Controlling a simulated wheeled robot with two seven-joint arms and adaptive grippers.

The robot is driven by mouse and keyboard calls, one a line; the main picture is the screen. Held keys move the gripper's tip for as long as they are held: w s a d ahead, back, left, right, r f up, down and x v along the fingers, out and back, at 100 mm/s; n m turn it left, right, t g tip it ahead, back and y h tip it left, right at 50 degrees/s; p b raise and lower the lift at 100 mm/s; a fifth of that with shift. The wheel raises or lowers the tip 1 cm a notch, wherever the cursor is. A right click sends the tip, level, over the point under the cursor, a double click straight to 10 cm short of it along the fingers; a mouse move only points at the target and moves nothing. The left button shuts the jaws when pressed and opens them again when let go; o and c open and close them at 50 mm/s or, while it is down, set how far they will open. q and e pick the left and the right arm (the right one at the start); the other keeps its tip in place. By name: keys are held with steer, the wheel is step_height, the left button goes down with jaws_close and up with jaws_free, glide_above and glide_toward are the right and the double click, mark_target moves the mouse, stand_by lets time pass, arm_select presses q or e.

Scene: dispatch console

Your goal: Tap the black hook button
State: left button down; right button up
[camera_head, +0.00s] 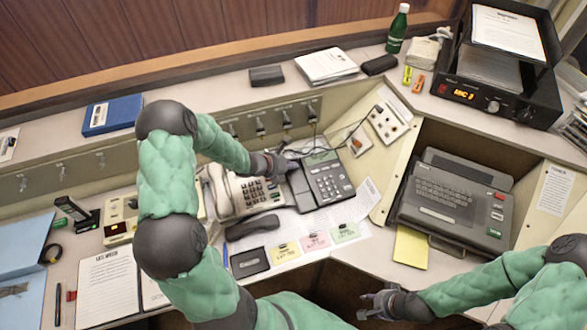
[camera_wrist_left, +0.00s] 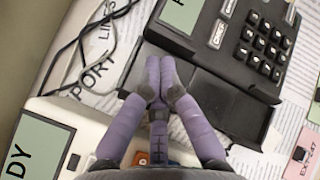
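The black desk phone (camera_head: 322,180) lies on papers at the middle of the console. It fills the upper right of the left wrist view (camera_wrist_left: 235,40), with its bare handset cradle (camera_wrist_left: 225,110) nearest my fingers. I cannot make out a separate hook button; my fingers cover part of the cradle's left side. My left gripper (camera_head: 282,166) is at the phone's left edge, its fingertips together and empty over the cradle in the left wrist view (camera_wrist_left: 163,72). I cannot tell whether they touch it. My right gripper (camera_head: 366,304) is low at the front, fingers apart and empty.
A beige phone (camera_head: 250,196) stands close left of the black phone. A loose black handset (camera_head: 252,228) lies in front. Cables (camera_wrist_left: 75,45) run beside the black phone. A dark keyboard terminal (camera_head: 450,200) sits in the recess at right.

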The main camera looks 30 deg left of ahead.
arm_select(q)
steer(key=shift+s+f, duration=0.2)
steer(key=shift+f, duration=0.1)
stand_by(0.4)
steer(key=shift+d+r, duration=0.1)
steer(key=shift+r, duration=0.05)
steer(key=shift+r, duration=0.75)
steer(key=shift+w, duration=0.1)
steer(key=shift+r+p, duration=0.15)
steer(key=shift+p, duration=0.15)
steer(key=shift+s+d+r+p, duration=0.15)
steer(key=shift+r+p, duration=0.5)
steer(key=shift+r, duration=0.55)
steer(key=shift+s+d+r+p, duration=0.15)
steer(key=shift+r+p, duration=0.5)
steer(key=shift+r, duration=0.55)
